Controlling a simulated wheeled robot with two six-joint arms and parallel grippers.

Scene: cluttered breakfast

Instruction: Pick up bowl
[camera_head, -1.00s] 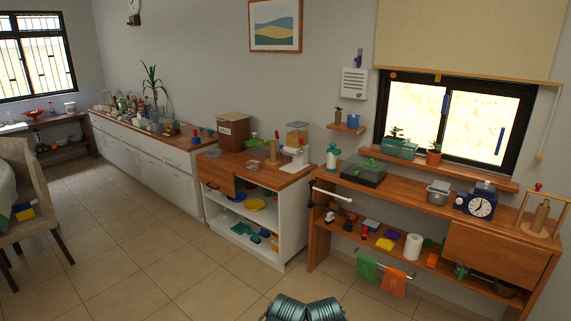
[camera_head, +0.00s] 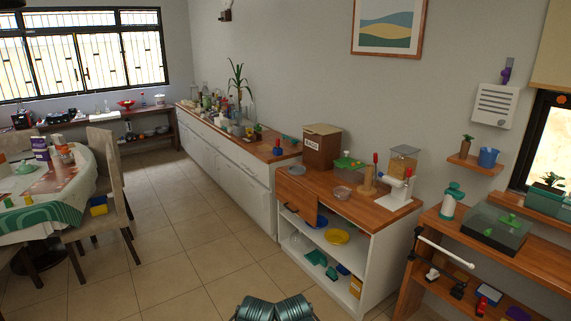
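The task does not say which bowl, and several bowl-like things show. A red bowl (camera_head: 126,104) stands on the far table under the barred window. Neither of my grippers shows; only teal-grey rounded parts of mine are at the bottom edge.
The tiled floor (camera_head: 190,235) is open between the dining table (camera_head: 60,208) with chairs (camera_head: 108,185) at left and the white cabinets (camera_head: 235,170). A wooden shelf unit (camera_head: 440,232) stands at right. The counter (camera_head: 370,212) also holds a brown box (camera_head: 322,148).

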